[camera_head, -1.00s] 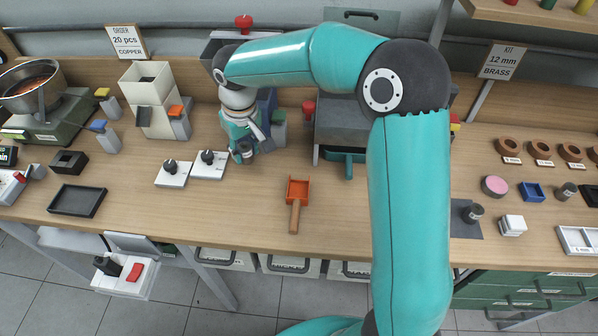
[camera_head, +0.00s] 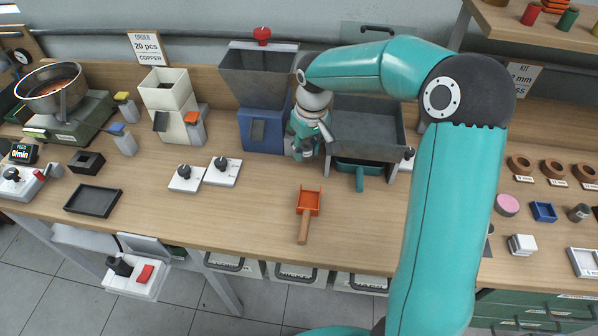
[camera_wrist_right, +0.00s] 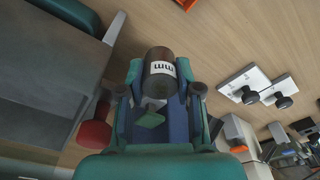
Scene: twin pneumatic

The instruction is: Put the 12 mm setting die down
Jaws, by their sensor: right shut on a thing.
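My right gripper (camera_head: 304,153) is shut on the 12 mm setting die (camera_wrist_right: 160,72), a dark cylinder with a white label band reading "mm" in the right wrist view. The wrist view shows it between the two fingertips (camera_wrist_right: 165,98). In the head view the die is mostly hidden at the gripper's tip, above the bench between the blue-based hopper and the grey bin. I cannot tell its exact height. My left gripper is not in view.
Two white plates with black knobs (camera_head: 222,170) lie left of the gripper. The blue-based hopper (camera_head: 264,130), grey bin (camera_head: 362,125) and teal scoop (camera_head: 359,172) stand close by. An orange scoop (camera_head: 308,205) lies in front. My right arm hides part of the bench.

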